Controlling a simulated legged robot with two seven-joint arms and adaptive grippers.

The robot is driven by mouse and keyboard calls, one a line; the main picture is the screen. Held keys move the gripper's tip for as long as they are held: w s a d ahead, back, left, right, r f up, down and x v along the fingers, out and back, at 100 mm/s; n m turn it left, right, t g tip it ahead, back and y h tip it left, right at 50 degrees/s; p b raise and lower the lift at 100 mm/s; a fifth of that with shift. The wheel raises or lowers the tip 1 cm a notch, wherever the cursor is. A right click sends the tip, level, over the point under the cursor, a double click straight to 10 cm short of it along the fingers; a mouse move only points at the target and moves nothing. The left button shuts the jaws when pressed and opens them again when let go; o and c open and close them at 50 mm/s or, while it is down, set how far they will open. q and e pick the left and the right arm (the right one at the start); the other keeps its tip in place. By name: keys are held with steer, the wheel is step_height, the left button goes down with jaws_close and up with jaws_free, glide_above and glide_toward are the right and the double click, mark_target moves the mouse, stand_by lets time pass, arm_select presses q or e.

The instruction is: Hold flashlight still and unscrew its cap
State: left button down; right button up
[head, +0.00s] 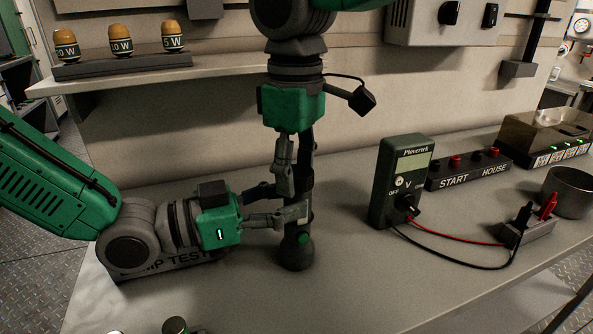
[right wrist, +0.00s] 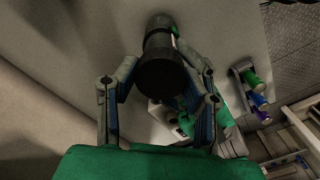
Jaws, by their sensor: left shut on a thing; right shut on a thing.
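The dark flashlight (head: 297,252) stands upright, its wide round head down at the bench top and a green button on its side. My left gripper (head: 292,212) reaches in from the left and is shut around the flashlight's body. My right gripper (head: 297,158) points down from above and is shut on the flashlight's upper end, the cap. In the right wrist view the dark round cap end (right wrist: 160,75) faces the camera between the fingers of my right gripper (right wrist: 163,78). The fingers hide the joint between cap and body.
A green multimeter (head: 400,182) with red and black leads stands right of the flashlight. A metal cup (head: 568,192) and a START HOUSE block (head: 468,168) are further right. Coloured cylinders (right wrist: 252,88) sit in a holder. A shelf (head: 150,78) carries lamps. The front bench is mostly clear.

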arm_select(q)
steer(key=shift+s+d, duration=0.25)
steer(key=shift+s, duration=0.2)
arm_select(e)
steer(key=n, duration=0.2)
steer(key=a+n, duration=0.1)
steer(key=n, duration=0.2)
steer(key=shift+s+r, duration=0.1)
steer(key=shift+s, duration=0.05)
steer(key=n, duration=0.7)
steer(key=shift+s+d, duration=0.1)
steer(key=shift+s, duration=0.1)
steer(key=n, duration=0.5)
steer(key=shift+s+d, duration=0.1)
steer(key=shift+d, duration=0.05)
steer(key=n, duration=0.5)
steer(key=shift+d+n, duration=0.15)
steer(key=shift+n, duration=0.15)
arm_select(q)
steer(key=shift+w, duration=0.1)
arm_select(e)
steer(key=shift+s+r, duration=0.15)
steer(key=shift+s, duration=0.1)
arm_select(q)
steer(key=shift+w, duration=0.1)
arm_select(e)
steer(key=shift+r, duration=0.1)
